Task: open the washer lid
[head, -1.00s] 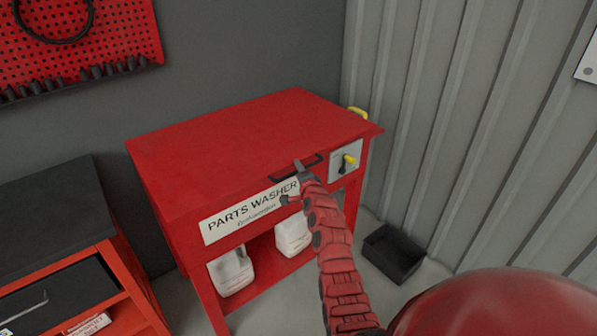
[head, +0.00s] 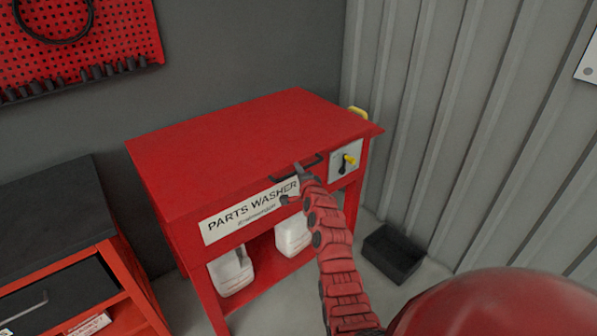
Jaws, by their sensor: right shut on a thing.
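The red parts washer stands against the back wall, with its flat red lid (head: 245,140) down over the top. A dark handle (head: 281,178) is fixed at the lid's front edge, right of the centre, above the "PARTS WASHER" label (head: 245,210). My right gripper (head: 300,170) is at this handle and shut on it; the fingers partly hide it. My right arm reaches up to it from below. My left gripper is not in view.
A panel with a yellow-tipped switch (head: 348,160) sits right of the handle. White jugs (head: 232,271) stand on the washer's lower shelf. A black bin (head: 392,254) lies on the floor at right. A dark-topped red cabinet (head: 50,220) stands at left. The space above the lid is clear.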

